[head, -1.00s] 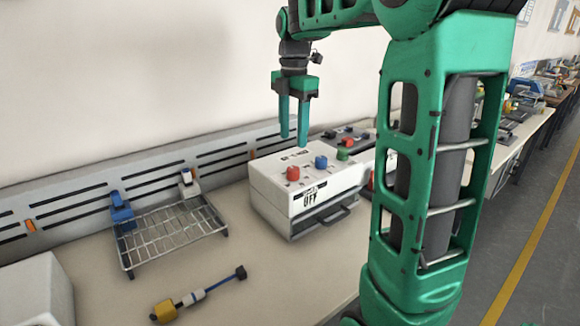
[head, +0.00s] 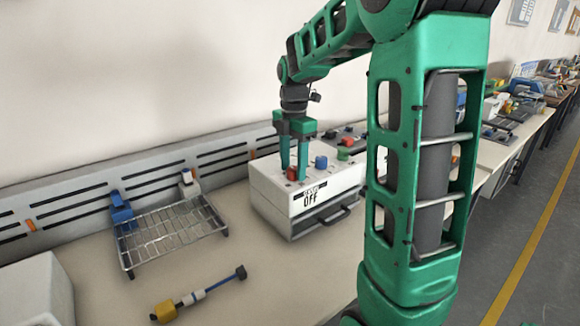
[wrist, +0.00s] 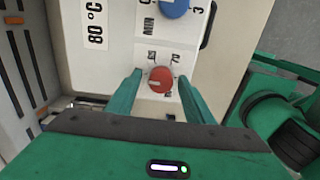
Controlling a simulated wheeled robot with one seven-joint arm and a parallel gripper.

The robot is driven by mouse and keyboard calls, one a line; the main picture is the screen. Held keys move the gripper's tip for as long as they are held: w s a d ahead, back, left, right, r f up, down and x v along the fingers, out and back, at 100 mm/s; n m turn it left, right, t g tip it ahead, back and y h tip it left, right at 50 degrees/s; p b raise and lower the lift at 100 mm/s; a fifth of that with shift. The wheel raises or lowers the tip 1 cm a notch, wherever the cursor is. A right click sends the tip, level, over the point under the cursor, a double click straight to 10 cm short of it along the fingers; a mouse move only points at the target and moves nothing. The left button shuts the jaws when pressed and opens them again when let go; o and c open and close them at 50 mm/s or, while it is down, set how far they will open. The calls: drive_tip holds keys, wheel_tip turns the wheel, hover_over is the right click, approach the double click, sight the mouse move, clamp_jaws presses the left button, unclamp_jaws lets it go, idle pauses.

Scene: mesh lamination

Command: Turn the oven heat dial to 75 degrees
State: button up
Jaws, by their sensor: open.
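The oven (head: 268,203) is a white box on the bench with a display on its front reading "OFF". A red dial (head: 291,174) and a blue dial (head: 321,162) stand on its top. The red dial (wrist: 160,79) also shows in the wrist view, with degree marks around it, one reading 70; a label near it reads 80 °C. My gripper (head: 293,178) points down over the oven with its fingers on either side of the red dial. In the wrist view my gripper (wrist: 158,92) is open, with gaps between fingers and dial. The dial's pointer is too small to read surely.
A wire rack (head: 170,235) with blue and white clips stands left of the oven. A yellow, blue and white tool (head: 200,296) lies in front of it. A green knob (head: 343,155) is right of the blue dial. The wall rail runs behind.

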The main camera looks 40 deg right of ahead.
drive_tip(key=c, duration=1.1)
drive_tip(key=shift+o, duration=0.3)
